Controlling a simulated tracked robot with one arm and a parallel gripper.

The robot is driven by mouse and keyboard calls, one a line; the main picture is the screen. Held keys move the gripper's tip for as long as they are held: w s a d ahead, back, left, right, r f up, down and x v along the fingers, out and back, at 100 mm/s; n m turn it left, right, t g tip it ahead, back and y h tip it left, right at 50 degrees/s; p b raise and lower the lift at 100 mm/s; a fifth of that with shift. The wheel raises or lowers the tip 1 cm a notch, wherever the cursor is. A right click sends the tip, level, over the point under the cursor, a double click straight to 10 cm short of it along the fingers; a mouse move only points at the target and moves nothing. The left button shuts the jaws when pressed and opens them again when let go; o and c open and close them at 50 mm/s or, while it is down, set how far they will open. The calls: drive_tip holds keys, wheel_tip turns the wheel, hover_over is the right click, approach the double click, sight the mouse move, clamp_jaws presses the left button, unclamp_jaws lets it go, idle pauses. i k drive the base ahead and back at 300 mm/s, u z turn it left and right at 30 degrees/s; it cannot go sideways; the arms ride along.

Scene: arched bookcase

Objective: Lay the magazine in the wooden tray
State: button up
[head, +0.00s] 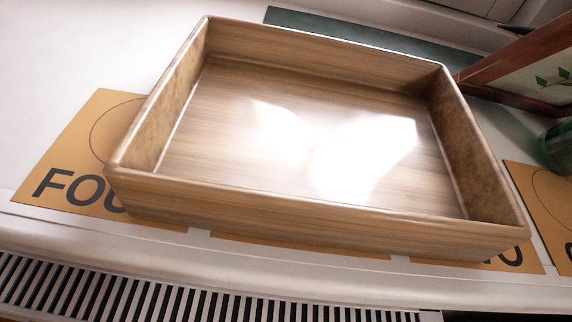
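The wooden tray (320,203) fills the middle of the head view, open side up. It is rectangular, with raised walls, and its floor is bare with two bright glare patches. It rests on a white surface, partly over orange-brown printed cards. The magazine cannot be made out for certain in this view. My gripper is not in view.
An orange-brown card (60,180) with dark lettering shows at the left. A wooden frame (530,70) and a green glass object (555,147) stand close at the right. A dark green flat item (330,27) lies behind. A slatted grille (150,290) runs along the front.

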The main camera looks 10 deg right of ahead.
sight(320, 145)
drive_tip(key=z, duration=0.15)
drive_tip(key=i, duration=0.85)
drive_tip(key=z, duration=0.05)
